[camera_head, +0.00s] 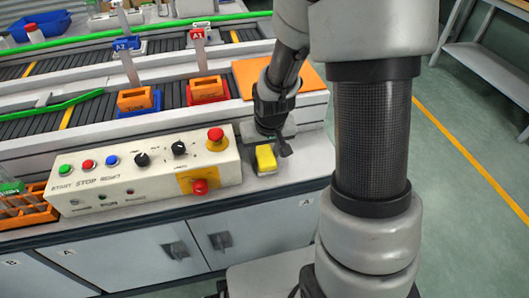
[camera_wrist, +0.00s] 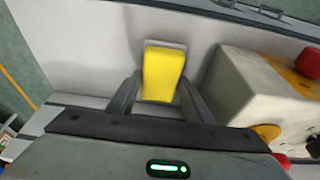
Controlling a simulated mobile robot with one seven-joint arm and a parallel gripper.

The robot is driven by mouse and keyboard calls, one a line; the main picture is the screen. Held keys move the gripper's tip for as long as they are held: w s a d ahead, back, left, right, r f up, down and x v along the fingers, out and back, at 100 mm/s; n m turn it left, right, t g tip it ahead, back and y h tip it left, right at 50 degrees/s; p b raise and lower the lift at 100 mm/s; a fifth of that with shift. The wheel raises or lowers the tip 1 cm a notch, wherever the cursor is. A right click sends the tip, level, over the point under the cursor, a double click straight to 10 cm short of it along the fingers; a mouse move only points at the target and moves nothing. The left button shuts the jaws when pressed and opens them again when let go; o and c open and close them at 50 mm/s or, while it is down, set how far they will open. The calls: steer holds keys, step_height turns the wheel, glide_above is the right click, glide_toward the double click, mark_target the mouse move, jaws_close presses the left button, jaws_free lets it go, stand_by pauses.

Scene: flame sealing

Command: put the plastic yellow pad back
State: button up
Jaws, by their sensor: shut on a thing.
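The yellow pad (camera_head: 265,158) is at the right end of the white bench top, just right of the control box. In the wrist view the yellow pad (camera_wrist: 162,73) stands between the two fingers of my gripper (camera_wrist: 157,95). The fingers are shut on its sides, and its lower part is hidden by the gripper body. In the head view my gripper (camera_head: 270,150) points down at the pad, and its fingertips are partly hidden. A pale edge shows around the pad's top in the wrist view; I cannot tell if it is a holder.
The control box (camera_head: 110,190) with buttons and a red emergency stop (camera_head: 215,135) stands close beside the pad. Bench top (camera_head: 315,150) right of the pad is clear.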

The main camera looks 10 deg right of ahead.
steer(key=shift+f, duration=0.2)
steer(key=o, duration=1.4)
